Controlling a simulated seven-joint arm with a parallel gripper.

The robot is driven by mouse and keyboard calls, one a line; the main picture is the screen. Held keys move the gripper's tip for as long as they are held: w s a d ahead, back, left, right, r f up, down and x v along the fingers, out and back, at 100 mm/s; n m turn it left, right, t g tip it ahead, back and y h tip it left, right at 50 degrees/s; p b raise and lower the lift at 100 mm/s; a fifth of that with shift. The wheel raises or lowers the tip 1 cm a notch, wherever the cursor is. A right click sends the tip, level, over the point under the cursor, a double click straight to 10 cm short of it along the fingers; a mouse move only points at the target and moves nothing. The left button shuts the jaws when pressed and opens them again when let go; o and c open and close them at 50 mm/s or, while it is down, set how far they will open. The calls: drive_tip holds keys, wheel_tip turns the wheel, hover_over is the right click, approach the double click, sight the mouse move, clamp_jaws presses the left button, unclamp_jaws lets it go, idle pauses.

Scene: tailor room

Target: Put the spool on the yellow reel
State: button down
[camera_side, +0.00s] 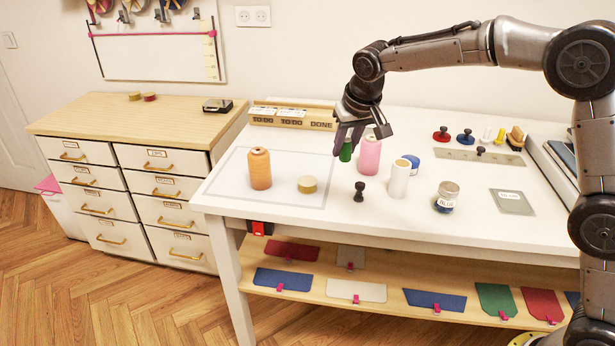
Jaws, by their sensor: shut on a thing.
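My gripper (347,141) points down over the table and is shut on a small green spool (346,152), held between the fingers. The fingers hide its upper part, and I cannot tell how far its bottom is above the table. A short, flat yellow reel (307,185) lies on the pale mat, to the left of and nearer the camera than my gripper. A tall orange spool (260,170) stands on the same mat, left of the yellow reel. A tall pink spool (370,158) stands just right of the green spool.
A black knobbed piece (359,192), a white cylinder (399,181), a blue-sided reel (412,162) and a glass jar (447,197) stand to the right. A "DONE" box (292,115) is at the back. The mat (285,200) is bare around the yellow reel.

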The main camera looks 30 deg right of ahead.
drive_tip(key=w+f, duration=0.4)
drive_tip(key=w, duration=0.4)
approach(305, 177)
drive_tip(key=shift+w+d+f, duration=0.35)
drive_tip(key=shift+w+f, duration=0.4)
drive_tip(key=shift+w, duration=0.1)
drive_tip(key=shift+w+f, duration=0.15)
drive_tip(key=shift+f, duration=0.05)
drive_tip(key=shift+w+f, duration=0.1)
drive_tip(key=shift+f, duration=1.55)
drive_tip(key=shift+f, duration=0.2)
drive_tip(key=c, duration=0.7)
unclamp_jaws()
drive_tip(key=shift+o, duration=0.2)
drive_tip(key=shift+r, duration=0.1)
